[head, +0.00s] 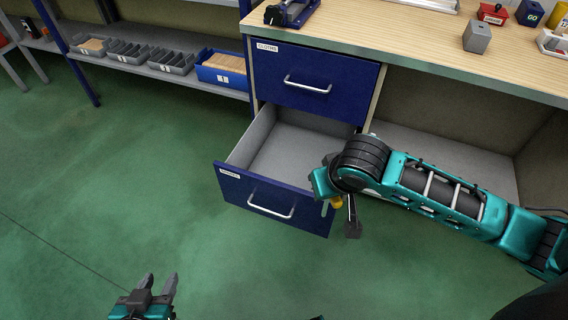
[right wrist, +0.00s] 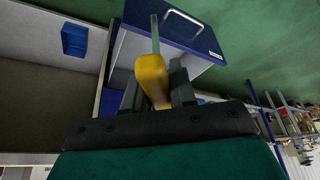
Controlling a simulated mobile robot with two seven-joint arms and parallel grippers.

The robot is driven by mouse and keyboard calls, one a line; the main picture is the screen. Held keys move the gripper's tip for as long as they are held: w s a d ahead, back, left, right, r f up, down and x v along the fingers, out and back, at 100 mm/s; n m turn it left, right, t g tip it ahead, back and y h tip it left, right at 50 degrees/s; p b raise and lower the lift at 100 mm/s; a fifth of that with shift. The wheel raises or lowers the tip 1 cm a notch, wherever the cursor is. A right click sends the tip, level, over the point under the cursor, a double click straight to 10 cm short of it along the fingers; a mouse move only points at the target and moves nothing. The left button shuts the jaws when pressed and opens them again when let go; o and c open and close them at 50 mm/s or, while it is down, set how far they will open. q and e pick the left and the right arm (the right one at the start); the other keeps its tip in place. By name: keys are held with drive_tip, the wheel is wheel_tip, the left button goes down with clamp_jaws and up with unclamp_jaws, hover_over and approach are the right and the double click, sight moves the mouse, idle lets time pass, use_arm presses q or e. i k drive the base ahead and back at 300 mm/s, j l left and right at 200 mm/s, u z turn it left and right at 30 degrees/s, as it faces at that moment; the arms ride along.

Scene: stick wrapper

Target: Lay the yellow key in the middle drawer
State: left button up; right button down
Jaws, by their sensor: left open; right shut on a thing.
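The yellow key (right wrist: 152,78), with a thick yellow handle and a thin straight shaft, is in my right gripper (right wrist: 157,92). My right gripper is shut on its handle. In the head view, a bit of the yellow key (head: 336,202) shows below my right wrist, by the front right corner of the open drawer. That drawer (head: 238,190), below the shut top drawer (head: 300,80), is pulled out; its visible grey inside looks empty. My arm hides its right side. The drawer front (right wrist: 205,45) also shows in the right wrist view. My left gripper (head: 158,279) is open and empty above the floor, lower left.
The wooden worktop (head: 420,45) above carries a grey block (head: 477,37) and small red and blue boxes. An open bay lies right of the drawers. A low shelf with several grey bins and a blue bin (head: 222,68) stands left. The green floor in front is clear.

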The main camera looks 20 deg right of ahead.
sight(299, 180)
drive_tip(key=i+j, duration=0.3)
drive_tip(key=i, duration=0.2)
drive_tip(key=i+j, duration=0.35)
drive_tip(key=i, duration=0.2)
drive_tip(key=u, duration=0.05)
